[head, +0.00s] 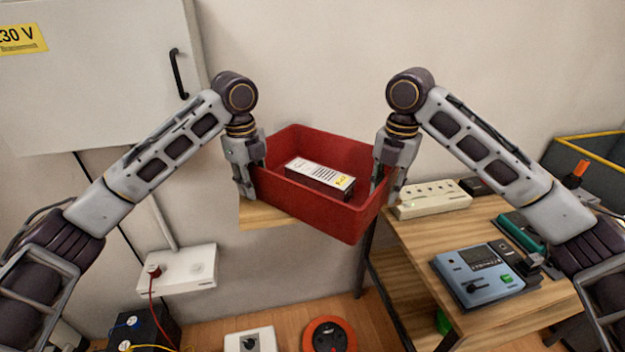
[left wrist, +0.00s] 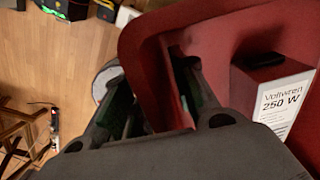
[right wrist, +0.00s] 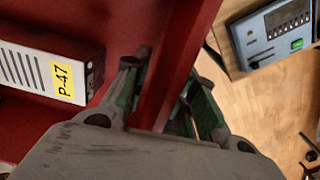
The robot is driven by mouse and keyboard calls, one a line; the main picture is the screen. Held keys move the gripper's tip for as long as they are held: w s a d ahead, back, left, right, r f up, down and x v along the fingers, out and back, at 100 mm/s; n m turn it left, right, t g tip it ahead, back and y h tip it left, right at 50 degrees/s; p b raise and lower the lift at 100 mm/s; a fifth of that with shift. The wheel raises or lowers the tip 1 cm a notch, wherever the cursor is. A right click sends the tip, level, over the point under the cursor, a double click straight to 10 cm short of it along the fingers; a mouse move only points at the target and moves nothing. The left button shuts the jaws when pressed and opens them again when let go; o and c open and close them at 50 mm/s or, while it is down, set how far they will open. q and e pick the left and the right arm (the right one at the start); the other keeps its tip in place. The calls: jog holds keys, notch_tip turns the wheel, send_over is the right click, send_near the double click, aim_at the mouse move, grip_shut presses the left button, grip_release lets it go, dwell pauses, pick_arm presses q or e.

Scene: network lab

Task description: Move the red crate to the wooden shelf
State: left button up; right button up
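The red crate (head: 345,219) is in the middle of the head view, open side up, with a white and dark box (head: 320,177) inside. My left gripper (head: 251,185) is shut on the crate's left wall, one finger inside and one outside; it also shows in the left wrist view (left wrist: 150,100). My right gripper (head: 386,186) is shut on the right wall in the same way, as the right wrist view (right wrist: 160,95) shows. A wooden shelf board (head: 262,217) shows below and behind the crate's left part. The crate hides most of it, and I cannot tell whether they touch.
A wooden table (head: 408,231) at the right carries a power strip (head: 432,199), a blue meter (head: 484,275) and a dark crate with a yellow rim (head: 590,150). A white wall cabinet (head: 100,75) hangs at the left. A red cable reel (head: 329,334) is on the floor.

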pick_arm(q)
notch_tip(320, 180, up, 12)
jog(key=shift+s+a, duration=0.15)
dwell(1.2)
jog(key=shift+f, duration=0.1)
pick_arm(e)
jog(key=shift+r, duration=0.2)
notch_tip(320, 180, up, 12)
jog(key=shift+d+f, duration=0.2)
jog(key=shift+f, duration=0.05)
dwell(1.3)
jog(key=shift+s, duration=0.1)
dwell(0.4)
